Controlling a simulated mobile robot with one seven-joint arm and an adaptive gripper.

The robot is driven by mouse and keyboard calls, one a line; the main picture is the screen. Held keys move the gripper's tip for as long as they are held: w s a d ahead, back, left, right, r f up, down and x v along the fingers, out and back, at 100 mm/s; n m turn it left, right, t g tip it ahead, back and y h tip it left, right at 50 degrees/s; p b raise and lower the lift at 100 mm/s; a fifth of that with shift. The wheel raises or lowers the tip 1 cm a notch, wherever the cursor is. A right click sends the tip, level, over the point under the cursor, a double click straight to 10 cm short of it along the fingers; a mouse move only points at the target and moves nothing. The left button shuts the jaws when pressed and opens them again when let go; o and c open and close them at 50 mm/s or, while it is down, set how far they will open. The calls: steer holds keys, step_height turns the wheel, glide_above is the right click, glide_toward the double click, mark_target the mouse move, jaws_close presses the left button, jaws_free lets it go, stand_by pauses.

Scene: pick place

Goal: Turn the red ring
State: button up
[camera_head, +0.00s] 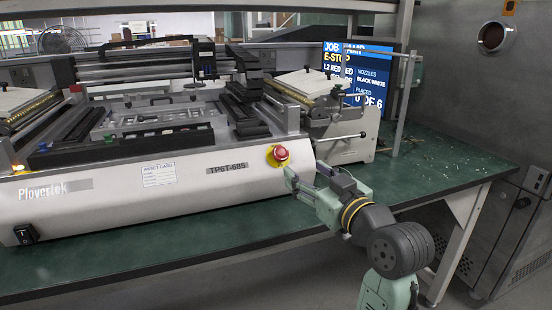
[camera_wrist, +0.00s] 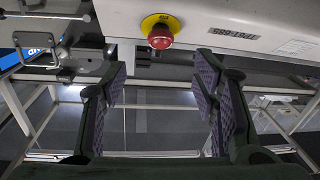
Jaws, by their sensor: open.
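A red mushroom-shaped knob (camera_head: 281,153) with a yellow collar (camera_head: 270,158) sits on the front face of the white Plovertek machine, near its right end. In the wrist view the red knob (camera_wrist: 160,41) is at the top centre, beyond the fingertips, with the yellow collar (camera_wrist: 150,22) behind it. My gripper (camera_head: 289,177) is just below and to the right of the knob in the head view. In the wrist view my gripper (camera_wrist: 160,72) is open and empty, its purple-padded fingers spread wide to either side of the knob's line. No contact shows.
The Plovertek machine (camera_head: 110,208) stands on a green bench (camera_head: 200,255). A black rocker switch (camera_head: 26,233) is at its lower left. A blue screen (camera_head: 350,65) and a metal feeder unit (camera_head: 345,128) stand behind on the right. Open space lies before the bench.

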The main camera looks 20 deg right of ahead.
mark_target(281, 153)
steer(key=w, duration=0.3)
steer(key=w+a+p, duration=0.1)
steer(key=w, duration=0.6)
steer(key=shift+a, duration=0.25)
steer(key=shift+c, duration=0.3)
steer(key=c, duration=1.1)
steer(key=shift+a+r+m+h+p, duration=0.1)
steer(key=shift+m+h+p, duration=0.3)
steer(key=shift+p, duration=0.1)
